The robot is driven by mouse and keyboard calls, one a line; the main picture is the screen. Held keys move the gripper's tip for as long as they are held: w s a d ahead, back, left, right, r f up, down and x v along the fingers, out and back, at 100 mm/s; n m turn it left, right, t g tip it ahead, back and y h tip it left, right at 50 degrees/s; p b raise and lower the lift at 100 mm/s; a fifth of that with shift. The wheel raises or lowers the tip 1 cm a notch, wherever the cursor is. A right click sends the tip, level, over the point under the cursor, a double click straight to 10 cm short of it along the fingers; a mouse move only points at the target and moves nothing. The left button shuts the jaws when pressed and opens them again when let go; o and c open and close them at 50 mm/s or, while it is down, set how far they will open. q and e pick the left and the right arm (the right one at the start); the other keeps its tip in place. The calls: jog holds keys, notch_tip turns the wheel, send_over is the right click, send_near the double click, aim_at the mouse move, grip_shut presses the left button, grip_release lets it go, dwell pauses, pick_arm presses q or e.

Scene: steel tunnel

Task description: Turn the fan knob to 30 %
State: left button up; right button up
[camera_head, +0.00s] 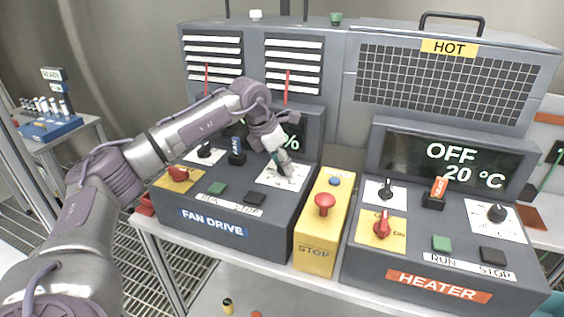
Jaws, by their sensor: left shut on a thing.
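The fan drive console (245,228) is a grey box with a sloped panel, left of the yellow stop box. My left gripper (286,171) reaches down onto the white dial plate (268,183) at its upper right. It is shut on the fan knob there; the fingers hide the knob, so I cannot read its pointer. The fan display (300,143) is mostly behind my left arm; only a "%" shows and the number is hidden. My right gripper is not in view.
Left of the dial are a red switch on yellow (180,174), a black knob (205,150), a green button (217,188) and a black button (256,198). The stop box with its red button (325,203) stands close right, before the heater console (400,262).

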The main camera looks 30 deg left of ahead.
pick_arm(q)
jog(key=o, duration=1.1)
jog(key=shift+o, duration=0.2)
jog(key=v, duration=1.2)
